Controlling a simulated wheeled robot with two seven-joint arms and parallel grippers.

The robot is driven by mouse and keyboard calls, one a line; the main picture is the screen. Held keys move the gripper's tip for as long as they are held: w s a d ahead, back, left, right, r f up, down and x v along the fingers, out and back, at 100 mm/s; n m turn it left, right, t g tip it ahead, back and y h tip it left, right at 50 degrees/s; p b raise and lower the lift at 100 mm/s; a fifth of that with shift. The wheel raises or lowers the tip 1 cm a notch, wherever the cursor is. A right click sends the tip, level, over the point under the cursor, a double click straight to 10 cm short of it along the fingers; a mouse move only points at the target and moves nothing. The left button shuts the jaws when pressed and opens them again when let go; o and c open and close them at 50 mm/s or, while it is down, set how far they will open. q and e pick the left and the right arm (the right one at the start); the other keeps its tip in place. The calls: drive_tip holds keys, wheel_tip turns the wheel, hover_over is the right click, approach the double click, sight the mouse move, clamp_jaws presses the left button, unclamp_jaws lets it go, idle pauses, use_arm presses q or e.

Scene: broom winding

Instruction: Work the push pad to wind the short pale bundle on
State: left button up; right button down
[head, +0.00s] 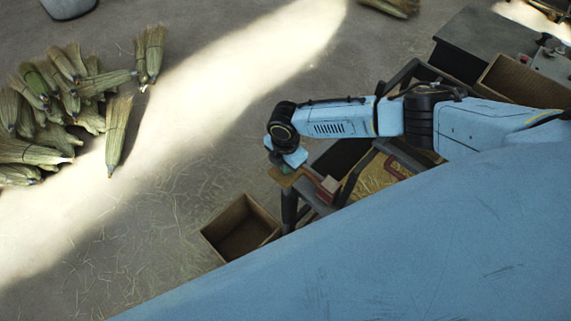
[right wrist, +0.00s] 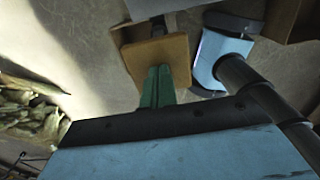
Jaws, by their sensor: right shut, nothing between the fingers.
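The push pad (head: 284,177) is a tan, flat plate at the near-left end of a dark machine frame (head: 290,208). It also shows in the right wrist view (right wrist: 177,50), on a dark stem. My right gripper (head: 276,160) is at the pad in the head view. In the right wrist view its green fingers (right wrist: 157,88) are together and empty, their tips overlapping the pad's near part. I cannot tell whether they touch it. I cannot pick out the short pale bundle for certain. My left gripper is out of view.
Several straw bundles (head: 118,130) lie on the floor at the left. An open cardboard box (head: 240,228) stands below the pad. A tray of yellow straw (head: 375,178) sits beneath my right arm. Open floor with loose straw lies between the bundles and the machine.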

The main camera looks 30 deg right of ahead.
drive_tip(key=shift+f, duration=0.1)
drive_tip(key=shift+s+f+b, duration=0.15)
drive_tip(key=shift+f+b, duration=3.05)
drive_tip(key=shift+f, duration=0.7)
drive_tip(key=shift+r, duration=0.1)
wheel_tip(320, 180, up, 10)
drive_tip(key=p, duration=0.9)
drive_tip(key=shift+f, duration=0.2)
